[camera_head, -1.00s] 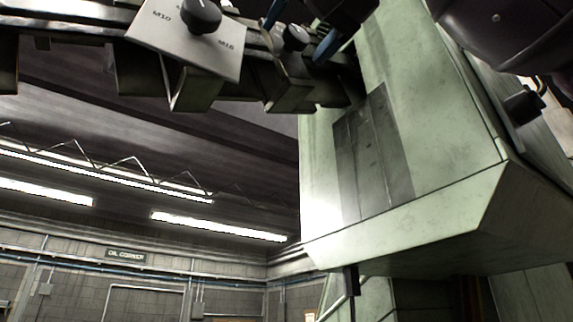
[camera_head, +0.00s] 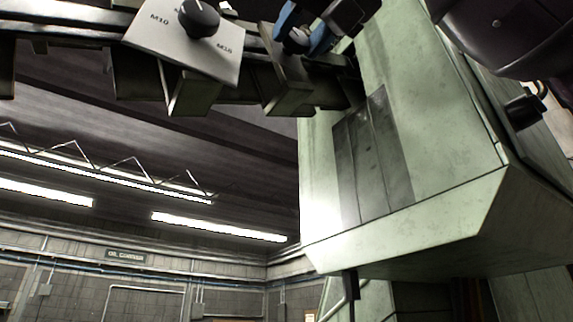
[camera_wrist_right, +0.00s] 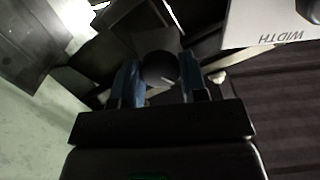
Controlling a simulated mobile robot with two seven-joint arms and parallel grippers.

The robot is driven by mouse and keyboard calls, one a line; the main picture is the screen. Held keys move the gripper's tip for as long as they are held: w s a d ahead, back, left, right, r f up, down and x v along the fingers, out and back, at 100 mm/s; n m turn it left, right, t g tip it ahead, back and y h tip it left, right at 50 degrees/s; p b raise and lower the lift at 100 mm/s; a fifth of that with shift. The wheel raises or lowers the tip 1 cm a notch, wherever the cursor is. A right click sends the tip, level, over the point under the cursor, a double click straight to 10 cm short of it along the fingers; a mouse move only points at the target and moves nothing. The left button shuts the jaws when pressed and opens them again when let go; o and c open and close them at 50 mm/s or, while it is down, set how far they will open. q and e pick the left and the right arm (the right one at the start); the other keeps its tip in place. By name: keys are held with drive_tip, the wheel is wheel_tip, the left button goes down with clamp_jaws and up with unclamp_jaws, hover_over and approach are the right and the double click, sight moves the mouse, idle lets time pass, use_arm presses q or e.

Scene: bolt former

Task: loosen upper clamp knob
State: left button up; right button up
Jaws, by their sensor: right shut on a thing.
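The clamp knob (camera_head: 297,40) is a small dark round knob on a bracket at the top of the head view. My right gripper (camera_head: 302,36), with blue fingers, is shut on it, one finger on each side. In the right wrist view the round dark knob (camera_wrist_right: 160,69) sits between the two blue fingertips of the right gripper (camera_wrist_right: 160,76). I cannot tell whether the knob is the upper one. My left gripper is not in view.
A plate with a black dial (camera_head: 199,18) marked M10 and M16 is to the left on the same rail. A pale green machine housing (camera_head: 440,120) stands close at right. A plate reading WIDTH (camera_wrist_right: 275,22) shows in the wrist view. Open room lies below the rail.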

drive_tip(key=shift+c, duration=1.1)
drive_tip(key=shift+f+m+b, duration=0.1)
drive_tip(key=shift+m+b, duration=0.4)
drive_tip(key=shift+b, duration=0.2)
drive_tip(key=m+b, duration=0.2)
drive_tip(key=shift+m, duration=0.4)
drive_tip(key=shift+m+b, duration=0.55)
drive_tip(key=shift+m, duration=0.35)
drive_tip(key=m+b, duration=0.2)
drive_tip(key=m, duration=0.1)
drive_tip(key=shift+m+b, duration=0.3)
drive_tip(key=shift+m, duration=0.9)
drive_tip(key=o, duration=1.3)
